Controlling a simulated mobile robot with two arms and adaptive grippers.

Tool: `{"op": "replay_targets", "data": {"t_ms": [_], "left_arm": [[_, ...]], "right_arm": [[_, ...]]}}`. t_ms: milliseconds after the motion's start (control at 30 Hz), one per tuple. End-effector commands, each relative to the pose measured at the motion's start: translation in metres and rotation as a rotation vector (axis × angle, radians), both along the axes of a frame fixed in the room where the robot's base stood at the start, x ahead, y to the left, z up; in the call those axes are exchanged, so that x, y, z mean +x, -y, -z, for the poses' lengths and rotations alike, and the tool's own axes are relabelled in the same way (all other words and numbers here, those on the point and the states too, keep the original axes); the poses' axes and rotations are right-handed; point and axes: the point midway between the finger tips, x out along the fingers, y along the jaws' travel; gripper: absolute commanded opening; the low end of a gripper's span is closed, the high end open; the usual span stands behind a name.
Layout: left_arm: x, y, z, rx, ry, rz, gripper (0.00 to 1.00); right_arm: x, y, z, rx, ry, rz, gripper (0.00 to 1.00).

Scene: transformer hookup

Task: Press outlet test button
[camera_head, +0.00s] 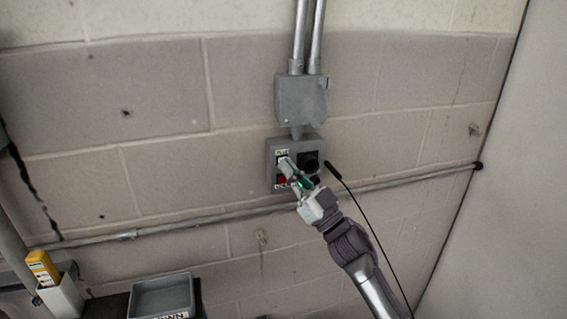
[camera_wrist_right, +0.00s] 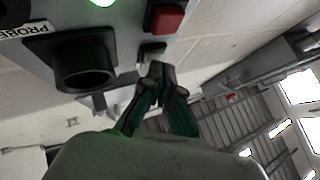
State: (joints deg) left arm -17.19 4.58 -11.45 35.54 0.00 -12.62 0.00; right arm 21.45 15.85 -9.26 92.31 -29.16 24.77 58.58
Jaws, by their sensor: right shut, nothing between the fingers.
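A grey outlet box (camera_head: 271,161) is fixed to the block wall, with a dark round socket (camera_head: 309,158) and a red button (camera_head: 282,180) on its face. In the right wrist view I see the black socket (camera_wrist_right: 84,66), the red button (camera_wrist_right: 166,18), a small metal switch or button (camera_wrist_right: 151,55) and part of a lit green light (camera_wrist_right: 103,2). My right gripper (camera_wrist_right: 161,72) is shut and empty, its tips close below the small metal part; I cannot tell if they touch. In the head view my right gripper (camera_head: 297,181) covers the box's lower part. My left gripper is out of view.
A grey junction box (camera_head: 301,99) with metal conduits sits above the outlet box. A horizontal pipe (camera_head: 200,220) runs along the wall below. A thin black cable (camera_head: 365,218) passes right of my arm. A grey bin (camera_head: 162,296) and a yellow device (camera_head: 43,267) stand lower left.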

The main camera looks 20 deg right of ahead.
Motion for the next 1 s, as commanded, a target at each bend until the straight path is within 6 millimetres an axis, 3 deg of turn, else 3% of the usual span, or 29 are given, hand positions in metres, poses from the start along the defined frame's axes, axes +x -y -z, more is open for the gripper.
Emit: {"op": "replay_targets", "data": {"t_ms": [567, 1000], "left_arm": [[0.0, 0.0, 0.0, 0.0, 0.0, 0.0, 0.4], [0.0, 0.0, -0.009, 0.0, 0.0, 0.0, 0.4]], "right_arm": [[0.002, 0.0, 0.0, 0.0, 0.0, 0.0, 0.0], [-0.014, 0.0, 0.0, 0.0, 0.0, 0.0, 0.0]]}}
